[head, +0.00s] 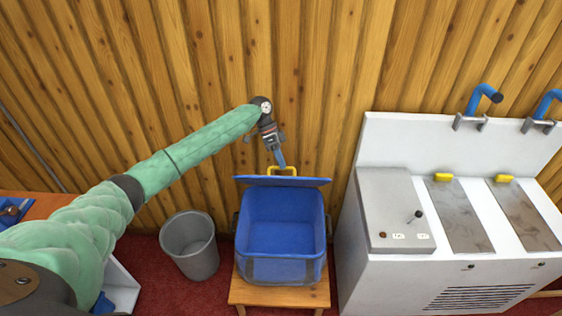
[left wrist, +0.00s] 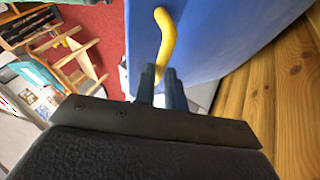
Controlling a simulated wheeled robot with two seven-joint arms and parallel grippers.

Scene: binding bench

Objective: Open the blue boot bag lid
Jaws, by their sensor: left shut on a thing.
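The blue boot bag (head: 283,222) stands on a small wooden stool, and its empty-looking inside is open to view. Its blue lid (head: 310,182) stands up along the back edge, seen nearly edge-on. A yellow handle (head: 290,169) is on the lid. My left gripper (head: 281,160) reaches down from above and is shut on the handle. In the left wrist view the fingers (left wrist: 162,84) close on one end of the yellow handle (left wrist: 166,38), beside the broad blue face of the lid (left wrist: 225,35). My right gripper is not in view.
The wooden stool (head: 278,291) bears the bag. A grey bin (head: 189,246) stands to its left. A white sink-like unit (head: 440,275) with blue pipes stands close on the right. A plank wall (head: 330,70) rises close behind the lid. Red carpet covers the floor.

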